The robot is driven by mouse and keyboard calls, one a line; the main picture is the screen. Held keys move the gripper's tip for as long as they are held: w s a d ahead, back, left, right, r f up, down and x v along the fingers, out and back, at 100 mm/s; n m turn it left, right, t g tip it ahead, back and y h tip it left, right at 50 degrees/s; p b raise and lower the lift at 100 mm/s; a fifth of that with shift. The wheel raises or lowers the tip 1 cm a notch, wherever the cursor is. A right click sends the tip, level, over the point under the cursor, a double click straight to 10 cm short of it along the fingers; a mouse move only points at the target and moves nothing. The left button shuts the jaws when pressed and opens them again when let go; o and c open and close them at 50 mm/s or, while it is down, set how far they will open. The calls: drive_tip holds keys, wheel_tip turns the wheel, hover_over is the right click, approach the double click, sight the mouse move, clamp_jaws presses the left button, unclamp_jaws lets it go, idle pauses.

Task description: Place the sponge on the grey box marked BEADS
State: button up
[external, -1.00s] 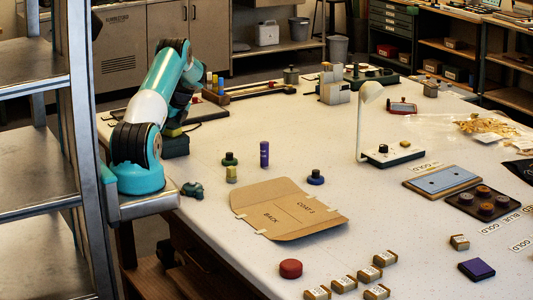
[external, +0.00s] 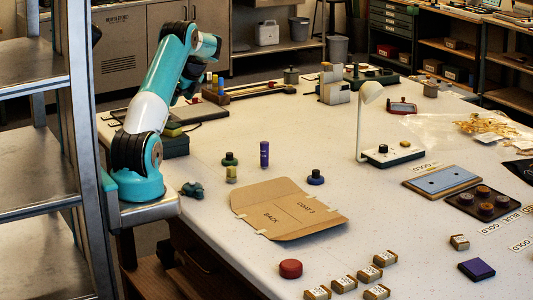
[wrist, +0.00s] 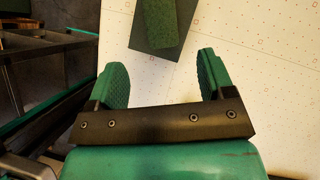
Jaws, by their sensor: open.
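A sponge (external: 172,130), yellowish with a green top, lies on a dark green block (external: 176,147) at the table's left edge, beside my arm. In the wrist view what looks like the sponge's green face (wrist: 161,22) lies on a dark block (wrist: 150,47), beyond my fingertips and roughly between them. My gripper (wrist: 161,66) is open and empty, with its green finger pads apart. In the external view it is partly hidden behind my arm. Small labelled boxes (external: 370,272) stand at the front right; I cannot read BEADS on any or tell which is the grey one.
A flat brown cardboard piece (external: 290,208) lies mid-table. A purple bottle (external: 264,154), a dark-lidded jar (external: 315,178) and a white lamp (external: 361,120) stand around it. Bare table shows between these things.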

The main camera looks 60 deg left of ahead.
drive_tip(key=s+d+r+n, duration=0.1)
drive_tip(key=d+r+n, duration=0.2)
drive_tip(key=d, duration=0.3)
drive_tip(key=s+d+r+n+t, duration=0.1)
drive_tip(key=d+r+n, duration=0.15)
drive_tip(key=d, duration=0.35)
drive_tip(key=s+d+r+n, duration=0.1)
drive_tip(key=d+r+n, duration=0.2)
drive_tip(key=d, duration=0.3)
drive_tip(key=s+d+f+n+t+h, duration=0.1)
drive_tip(key=s+d+f+n, duration=0.1)
drive_tip(key=s+d+n, duration=1)
drive_tip(key=s+d, duration=0.2)
drive_tip(key=d, duration=0.2)
drive_tip(key=shift+s+d, duration=0.15)
